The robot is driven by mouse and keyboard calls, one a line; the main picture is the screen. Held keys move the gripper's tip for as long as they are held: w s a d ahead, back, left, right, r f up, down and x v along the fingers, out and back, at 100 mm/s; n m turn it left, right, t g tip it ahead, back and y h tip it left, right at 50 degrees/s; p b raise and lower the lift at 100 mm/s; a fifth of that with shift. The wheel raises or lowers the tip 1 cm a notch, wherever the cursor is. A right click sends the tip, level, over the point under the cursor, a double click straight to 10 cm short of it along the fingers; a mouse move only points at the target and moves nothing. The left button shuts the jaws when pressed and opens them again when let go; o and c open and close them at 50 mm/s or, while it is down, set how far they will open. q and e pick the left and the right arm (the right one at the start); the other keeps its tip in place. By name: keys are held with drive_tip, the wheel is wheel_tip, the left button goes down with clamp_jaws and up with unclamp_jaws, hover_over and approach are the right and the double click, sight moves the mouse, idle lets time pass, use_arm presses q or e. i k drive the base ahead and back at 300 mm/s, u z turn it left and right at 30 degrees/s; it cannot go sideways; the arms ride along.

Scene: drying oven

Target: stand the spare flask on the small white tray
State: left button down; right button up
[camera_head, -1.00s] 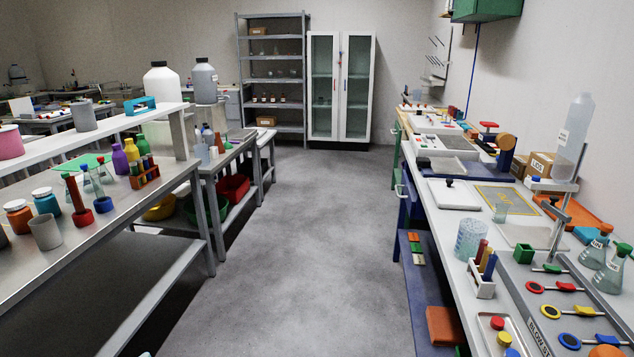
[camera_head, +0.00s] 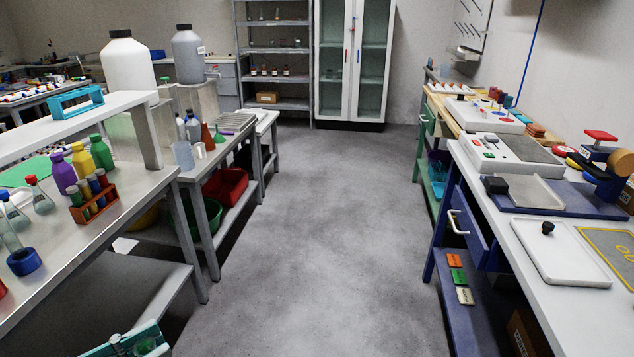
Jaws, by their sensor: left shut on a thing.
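My left gripper (camera_head: 128,342) shows at the bottom left edge, cut off by the frame. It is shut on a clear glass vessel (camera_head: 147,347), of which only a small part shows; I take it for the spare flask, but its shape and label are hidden. The gripper is over the floor, beside the left bench. I cannot single out the small white tray for sure; a pale flat surface (camera_head: 266,120) at the far end of the left row may be it. My right gripper is out of view.
The left bench (camera_head: 130,235) holds stoppered flasks (camera_head: 39,196), coloured bottles (camera_head: 101,153) and a tube rack (camera_head: 97,205). The grey aisle floor (camera_head: 310,240) is clear.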

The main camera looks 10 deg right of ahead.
sight(569, 267)
drive_tip(key=i, duration=0.45)
drive_tip(key=z, duration=2.95)
